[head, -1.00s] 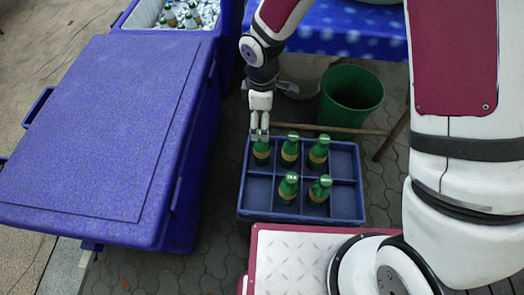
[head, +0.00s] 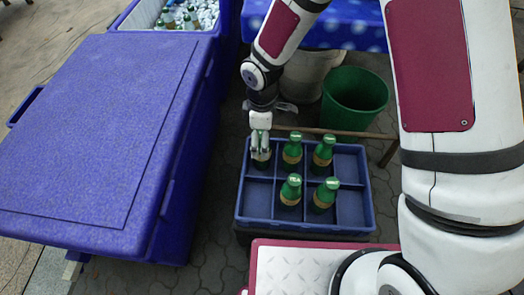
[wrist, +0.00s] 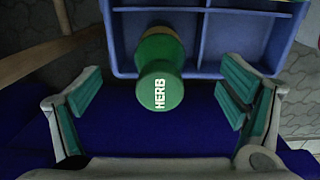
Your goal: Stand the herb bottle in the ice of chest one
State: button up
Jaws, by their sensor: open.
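The herb bottle (wrist: 160,92), green with a cap reading HERB, stands in the back-left compartment of the blue crate (head: 305,228). My gripper (head: 260,152) is over this bottle in the head view and partly hides it. In the wrist view my gripper (wrist: 160,100) is open, one finger on each side of the bottle with a gap at both sides. An open blue chest (head: 140,15) at the top left holds white ice (head: 207,17) with several bottles in it. No chest number is readable.
Several other green bottles (head: 291,190) stand in the crate, some compartments empty. A closed blue chest lid (head: 95,130) fills the left. A green bucket (head: 352,97) and a table with a blue cloth (head: 350,25) stand behind the crate.

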jog(key=c, duration=2)
notch_tip(320, 180, up, 19)
jog(key=p, duration=1.5)
jog(key=shift+p, duration=0.4)
